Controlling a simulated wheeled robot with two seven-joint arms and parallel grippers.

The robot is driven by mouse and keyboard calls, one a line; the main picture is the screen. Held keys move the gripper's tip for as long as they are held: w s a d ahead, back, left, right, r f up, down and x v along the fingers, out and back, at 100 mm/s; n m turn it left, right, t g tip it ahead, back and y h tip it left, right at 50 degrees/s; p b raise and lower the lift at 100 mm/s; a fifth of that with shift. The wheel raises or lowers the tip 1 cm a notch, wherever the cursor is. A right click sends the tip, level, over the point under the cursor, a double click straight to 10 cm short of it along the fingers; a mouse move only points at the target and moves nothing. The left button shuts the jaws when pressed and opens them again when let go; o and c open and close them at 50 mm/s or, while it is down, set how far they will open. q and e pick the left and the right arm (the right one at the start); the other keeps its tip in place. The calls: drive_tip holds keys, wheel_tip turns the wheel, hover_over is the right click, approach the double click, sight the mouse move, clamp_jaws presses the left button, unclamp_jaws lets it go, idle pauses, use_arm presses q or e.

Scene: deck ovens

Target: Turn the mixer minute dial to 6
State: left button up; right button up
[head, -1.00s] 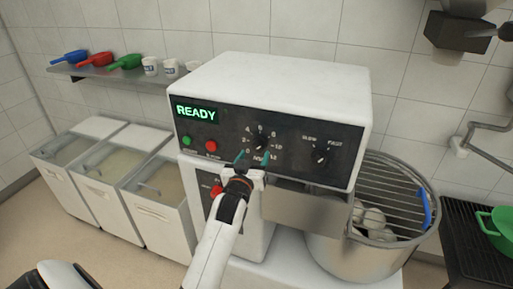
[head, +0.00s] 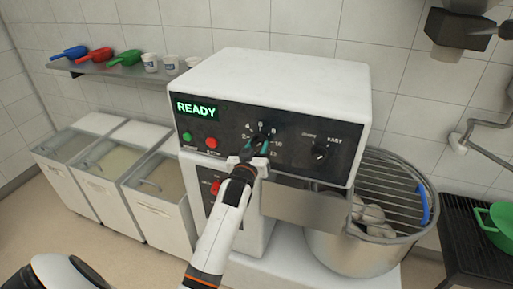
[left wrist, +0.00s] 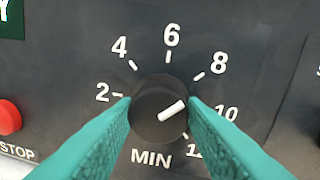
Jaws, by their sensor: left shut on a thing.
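The mixer minute dial is a round black knob (left wrist: 155,112) with a white pointer line, above the word MIN in the left wrist view. The pointer aims to the right and slightly up, between the 8 and 10 marks. The number 6 (left wrist: 171,36) is straight above the knob. My left gripper (head: 256,148) is at the dial on the mixer's black panel (head: 225,135). Its teal fingers (left wrist: 160,108) are shut on the knob, one at each side. In the head view the gripper partly hides the dial. My right gripper is not in view.
A green READY display (head: 197,109), a green button (head: 187,137) and a red stop button (head: 211,142) are left of the dial. A speed knob (head: 320,153) is to the right. The mixer bowl (head: 350,255) with a wire guard stands below right.

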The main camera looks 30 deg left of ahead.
use_arm(q)
drive_tip(key=n+p, duration=0.2)
drive_tip(key=n, duration=0.2)
drive_tip(key=shift+r, duration=0.15)
drive_tip(key=n+p, duration=0.2)
drive_tip(key=n, duration=0.2)
drive_tip(key=shift+g+h, duration=0.3)
drive_tip(key=shift+n, duration=0.4)
drive_tip(key=o, duration=1)
